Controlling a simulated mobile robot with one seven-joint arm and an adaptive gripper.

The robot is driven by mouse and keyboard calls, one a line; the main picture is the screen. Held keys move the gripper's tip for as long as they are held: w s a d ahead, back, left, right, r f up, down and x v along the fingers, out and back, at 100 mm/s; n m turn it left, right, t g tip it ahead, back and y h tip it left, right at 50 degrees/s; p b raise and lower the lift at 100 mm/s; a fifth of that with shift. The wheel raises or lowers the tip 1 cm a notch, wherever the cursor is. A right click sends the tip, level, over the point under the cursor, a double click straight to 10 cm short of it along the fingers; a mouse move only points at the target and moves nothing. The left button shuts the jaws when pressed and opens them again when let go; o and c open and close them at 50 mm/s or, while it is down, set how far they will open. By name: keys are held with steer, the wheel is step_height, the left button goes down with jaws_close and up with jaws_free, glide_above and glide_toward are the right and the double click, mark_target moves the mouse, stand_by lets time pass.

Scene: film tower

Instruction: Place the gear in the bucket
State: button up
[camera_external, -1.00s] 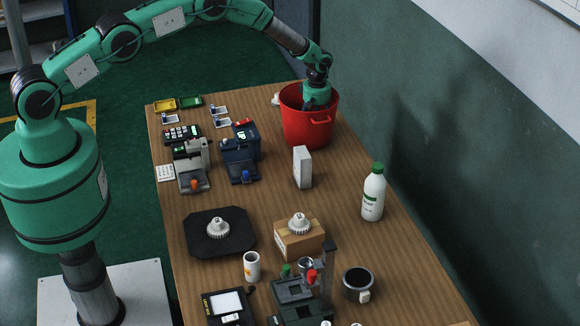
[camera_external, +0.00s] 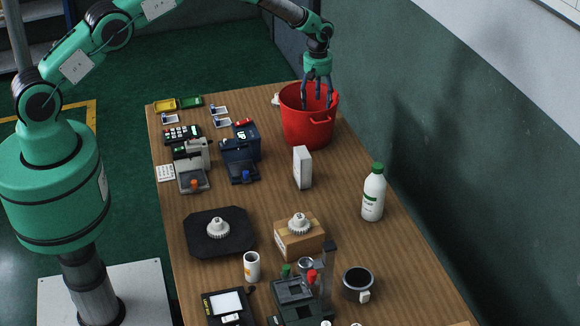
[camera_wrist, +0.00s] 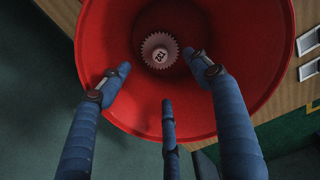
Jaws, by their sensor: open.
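The red bucket (camera_external: 307,130) stands at the far right end of the wooden table. My gripper (camera_external: 316,98) is above the bucket, its fingers pointing down at and partly inside the mouth. In the wrist view the fingers of my gripper (camera_wrist: 160,95) are spread and empty. A white gear (camera_wrist: 160,50) lies inside the bucket (camera_wrist: 110,40), beyond the fingertips and apart from them. Two more white gears show in the outside view: one (camera_external: 217,227) on a black tray (camera_external: 205,246) and one (camera_external: 299,223) on a cardboard box (camera_external: 300,243).
A white box (camera_external: 302,168) stands in front of the bucket. A white bottle with a green cap (camera_external: 373,193) is at the right edge. Machines (camera_external: 240,152) stand left of centre. A mug (camera_external: 357,284) and a cup (camera_external: 252,266) are nearer. The table between bottle and mug is clear.

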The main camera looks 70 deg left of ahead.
steer(key=shift+r, duration=0.15)
stand_by(0.8)
steer(key=s+d+r+m, duration=0.1)
steer(key=d+r, duration=0.1)
steer(key=r, duration=0.5)
steer(key=s+d+r+m, duration=0.1)
steer(key=d+r, duration=0.1)
steer(key=r, duration=0.5)
steer(key=s+d+r+m+t, duration=0.1)
steer(key=s+d+r+m, duration=0.1)
steer(key=s+d+r, duration=0.5)
steer(key=s+d+r+m+t, duration=0.1)
steer(key=s+r+m, duration=0.25)
steer(key=r, duration=0.85)
steer(key=s+d+r+m+t, duration=0.1)
steer(key=s+d+r, duration=0.4)
steer(key=r, duration=0.4)
steer(key=s+d+r+m, duration=0.3)
steer(key=s+r, duration=0.4)
steer(key=s, duration=0.5)
steer(key=s+d+m+t, duration=0.1)
steer(key=s+d+m, duration=0.2)
steer(key=s, duration=1.2)
steer(key=s+d+m+t, duration=0.1)
steer(key=s+d+m, duration=0.3)
steer(key=s, duration=1.1)
steer(key=shift+s+f+m+t, duration=0.3)
steer(key=shift+s+f+m, duration=0.05)
steer(key=shift+s+m, duration=0.1)
steer(key=shift+w, duration=0.1)
